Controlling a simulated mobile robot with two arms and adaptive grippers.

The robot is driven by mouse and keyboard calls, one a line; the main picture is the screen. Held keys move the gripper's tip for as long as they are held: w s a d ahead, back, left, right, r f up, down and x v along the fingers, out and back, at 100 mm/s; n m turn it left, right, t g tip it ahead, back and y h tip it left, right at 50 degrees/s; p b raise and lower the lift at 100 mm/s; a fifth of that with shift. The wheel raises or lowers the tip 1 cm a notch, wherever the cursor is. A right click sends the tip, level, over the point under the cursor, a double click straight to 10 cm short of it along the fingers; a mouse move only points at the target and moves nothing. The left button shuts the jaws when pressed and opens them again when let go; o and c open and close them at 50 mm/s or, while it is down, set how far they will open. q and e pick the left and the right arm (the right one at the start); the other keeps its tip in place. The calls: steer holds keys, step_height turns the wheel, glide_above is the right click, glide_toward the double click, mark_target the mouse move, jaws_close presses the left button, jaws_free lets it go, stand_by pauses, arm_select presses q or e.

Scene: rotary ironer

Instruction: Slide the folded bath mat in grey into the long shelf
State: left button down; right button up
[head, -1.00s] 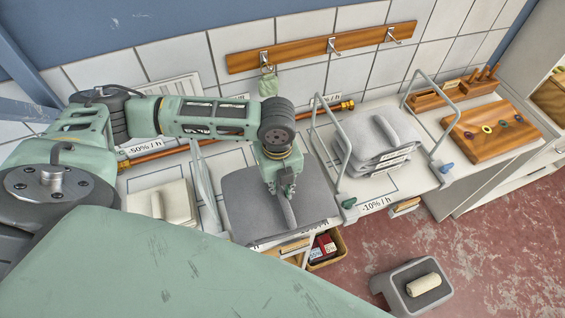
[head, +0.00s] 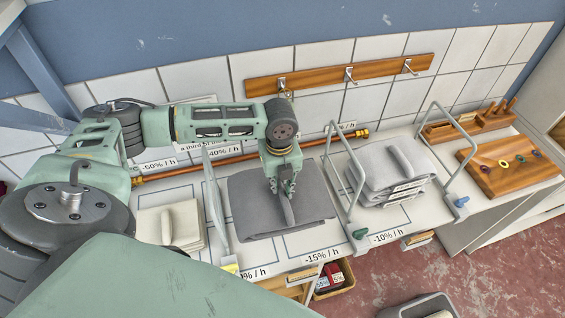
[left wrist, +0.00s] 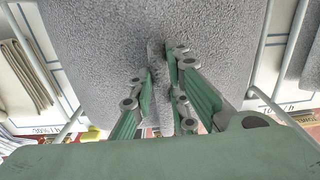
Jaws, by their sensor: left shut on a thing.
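The folded grey bath mat (head: 262,208) lies in a section of the long shelf (head: 262,254), between two wire dividers. It also fills the upper part of the left wrist view (left wrist: 95,50). My left gripper (head: 281,193) points down over it and is shut on its raised grey fold. In the left wrist view the green fingers (left wrist: 160,85) pinch this fold from both sides. The mat's underside is hidden, so I cannot tell whether it touches the shelf. My right gripper is not in view.
A copper pipe and hook rail (head: 340,76) are behind. A wooden peg board (head: 510,163) is at right.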

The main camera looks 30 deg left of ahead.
arm_select(q)
steer(key=shift+w+a+f+b, duration=0.2)
steer(key=shift+f+b, duration=0.15)
steer(key=shift+f, duration=0.35)
steer(key=shift+w+a+f+b, duration=0.2)
steer(key=shift+f+b, duration=0.15)
steer(key=shift+f, duration=0.4)
steer(key=shift+w+a+f+b, duration=0.2)
steer(key=shift+f+b, duration=0.15)
steer(key=shift+f, duration=0.35)
steer(key=shift+f, duration=0.25)
steer(key=c, duration=1.6)
jaws_free()
steer(key=shift+s, duration=0.1)
steer(key=shift+f, duration=0.1)
step_height(320, 180, up, 12)
steer(key=shift+r, duration=0.1)
